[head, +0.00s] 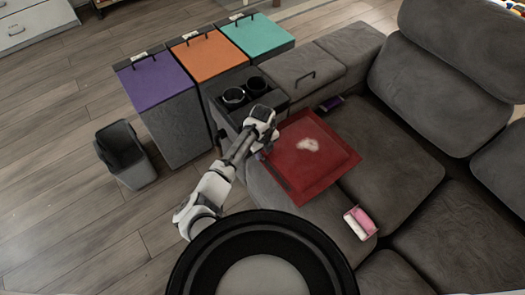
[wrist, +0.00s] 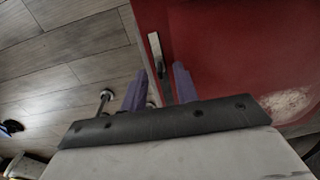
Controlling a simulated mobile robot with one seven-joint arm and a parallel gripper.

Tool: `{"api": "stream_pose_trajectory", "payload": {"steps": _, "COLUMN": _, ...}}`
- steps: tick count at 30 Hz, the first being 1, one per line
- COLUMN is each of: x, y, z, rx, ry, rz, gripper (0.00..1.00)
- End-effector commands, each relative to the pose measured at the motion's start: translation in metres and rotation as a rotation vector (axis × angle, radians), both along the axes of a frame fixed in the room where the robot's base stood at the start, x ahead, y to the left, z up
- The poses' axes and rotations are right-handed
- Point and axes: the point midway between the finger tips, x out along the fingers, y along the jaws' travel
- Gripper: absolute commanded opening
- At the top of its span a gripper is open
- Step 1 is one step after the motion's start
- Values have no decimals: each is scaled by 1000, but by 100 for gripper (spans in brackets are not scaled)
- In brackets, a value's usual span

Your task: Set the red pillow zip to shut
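The red pillow (head: 312,160) lies on the dark grey sofa seat, with a pale patch on top; it fills the upper right of the wrist view (wrist: 230,60). A grey metal zip pull (wrist: 156,52) is at the pillow's left edge in the wrist view. My gripper (head: 261,154) is at the pillow's left edge in the head view. In the wrist view its two purple fingers (wrist: 160,78) stand apart, with the pull showing between and just beyond their tips. I cannot tell whether they touch it. The fingers hold nothing visible.
The sofa arm with two cup holders (head: 245,92) stands just beyond my gripper. A purple-lidded bin (head: 155,78) and an open dark bin (head: 124,152) are at left. A pink and white item (head: 360,222) lies on the seat. Wood floor is clear at lower left.

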Motion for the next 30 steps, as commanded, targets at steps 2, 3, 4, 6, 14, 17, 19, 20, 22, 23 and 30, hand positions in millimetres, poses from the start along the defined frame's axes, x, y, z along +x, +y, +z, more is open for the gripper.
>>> {"api": "stream_pose_trajectory", "payload": {"steps": 2, "x": 0, "y": 0, "z": 0, "rx": 0, "ry": 0, "rz": 0, "gripper": 30}}
{"api": "stream_pose_trajectory", "payload": {"steps": 3, "x": 0, "y": 0, "z": 0, "rx": 0, "ry": 0, "rz": 0, "gripper": 26}}
{"api": "stream_pose_trajectory", "payload": {"steps": 4, "x": 0, "y": 0, "z": 0, "rx": 0, "ry": 0, "rz": 0, "gripper": 22}}
{"api": "stream_pose_trajectory", "payload": {"steps": 6, "x": 0, "y": 0, "z": 0, "rx": 0, "ry": 0, "rz": 0, "gripper": 13}}
{"api": "stream_pose_trajectory", "payload": {"steps": 14, "x": 0, "y": 0, "z": 1, "rx": 0, "ry": 0, "rz": 0, "gripper": 0}}
{"api": "stream_pose_trajectory", "payload": {"steps": 17, "x": 0, "y": 0, "z": 1, "rx": 0, "ry": 0, "rz": 0, "gripper": 0}}
{"api": "stream_pose_trajectory", "payload": {"steps": 19, "x": 1, "y": 1, "z": 0, "rx": 1, "ry": -1, "rz": 1, "gripper": 0}}
{"api": "stream_pose_trajectory", "payload": {"steps": 20, "x": 3, "y": 3, "z": -1, "rx": 1, "ry": 0, "rz": 1, "gripper": 0}}
{"api": "stream_pose_trajectory", "payload": {"steps": 22, "x": 10, "y": 9, "z": -3, "rx": 5, "ry": -1, "rz": 2, "gripper": 0}}
{"api": "stream_pose_trajectory", "payload": {"steps": 23, "x": 14, "y": 12, "z": -4, "rx": 6, "ry": -2, "rz": 1, "gripper": 0}}
{"api": "stream_pose_trajectory", "payload": {"steps": 30, "x": 37, "y": 28, "z": -1, "rx": 3, "ry": 0, "rz": 3, "gripper": 0}}
